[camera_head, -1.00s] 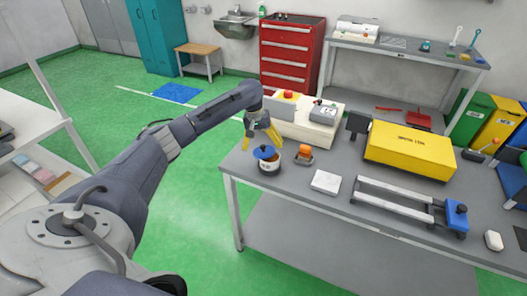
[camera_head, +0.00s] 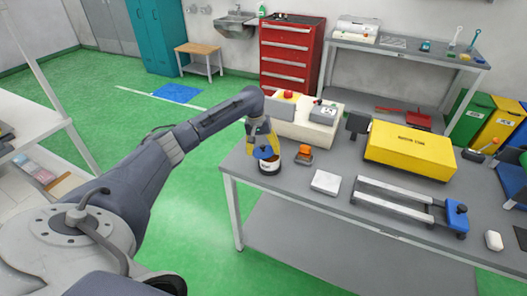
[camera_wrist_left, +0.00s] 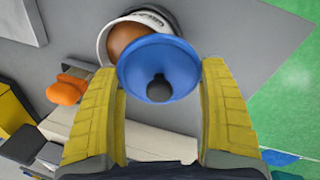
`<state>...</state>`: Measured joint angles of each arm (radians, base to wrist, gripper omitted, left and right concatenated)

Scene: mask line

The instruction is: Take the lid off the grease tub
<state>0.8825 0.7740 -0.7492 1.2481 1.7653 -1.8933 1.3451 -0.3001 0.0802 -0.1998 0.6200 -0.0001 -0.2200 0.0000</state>
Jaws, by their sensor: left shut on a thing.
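The grease tub (camera_head: 268,169), white with a dark band, stands at the near left corner of the grey bench. The round blue lid (camera_head: 264,152) with a dark knob is between the yellow fingers of my left gripper (camera_head: 262,139), which is shut on it. In the left wrist view the lid (camera_wrist_left: 160,60) is offset from the tub's white rim (camera_wrist_left: 104,45), and orange-brown grease (camera_wrist_left: 128,37) shows beside it. I cannot tell whether the lid still touches the rim. My right gripper is not in view.
An orange item (camera_head: 304,155) stands close right of the tub. A white pad (camera_head: 326,182), a rail frame with a blue block (camera_head: 456,216) and a yellow box (camera_head: 409,148) lie further right. A pale control box (camera_head: 305,128) stands behind. Green floor is open left of the bench.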

